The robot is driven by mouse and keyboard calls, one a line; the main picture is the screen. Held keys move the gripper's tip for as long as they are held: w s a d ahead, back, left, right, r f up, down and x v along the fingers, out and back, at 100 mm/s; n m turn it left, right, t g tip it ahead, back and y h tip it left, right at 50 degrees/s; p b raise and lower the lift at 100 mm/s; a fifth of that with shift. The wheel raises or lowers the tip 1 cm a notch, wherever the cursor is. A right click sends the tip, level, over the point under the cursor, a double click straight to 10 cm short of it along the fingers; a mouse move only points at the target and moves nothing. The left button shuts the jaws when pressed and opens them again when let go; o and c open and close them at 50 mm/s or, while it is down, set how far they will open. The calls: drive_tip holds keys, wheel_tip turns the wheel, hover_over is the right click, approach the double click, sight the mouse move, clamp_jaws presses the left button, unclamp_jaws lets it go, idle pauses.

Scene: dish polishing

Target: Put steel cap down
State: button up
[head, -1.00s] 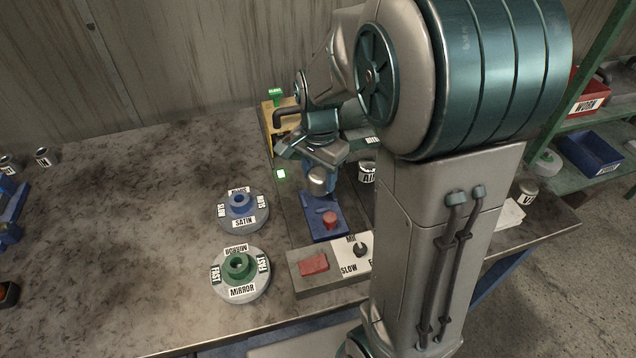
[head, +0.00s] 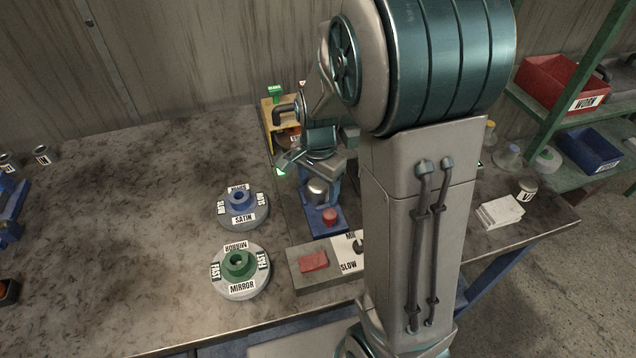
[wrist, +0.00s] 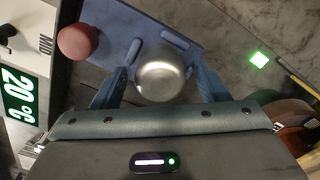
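The steel cap (head: 318,190) is a shiny rounded piece at the blue fixture plate (head: 332,229), behind a red knob. In the wrist view the cap (wrist: 160,82) lies between my two blue-grey fingers, near the raised ribs of the blue plate (wrist: 105,22). My gripper (head: 314,172) is just above the cap in the head view. Its fingers look spread, with a narrow gap showing on each side of the cap. The cap's underside is hidden, so its exact contact with the plate is not clear.
The red knob (head: 329,215) stands close in front of the cap. A grey control box (head: 311,279) with a red button is nearer. The SATIN wheel (head: 240,222) and MIRROR wheel (head: 238,288) lie left.

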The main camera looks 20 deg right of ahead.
sight(318, 183)
drive_tip(key=shift+r, duration=0.15)
wheel_tip(318, 183, up, 11)
drive_tip(key=s+n+t, duration=0.3)
drive_tip(key=s+n, duration=0.8)
drive_tip(key=s, duration=0.3)
drive_tip(key=shift+s+r, duration=0.15)
drive_tip(key=shift+r, duration=0.05)
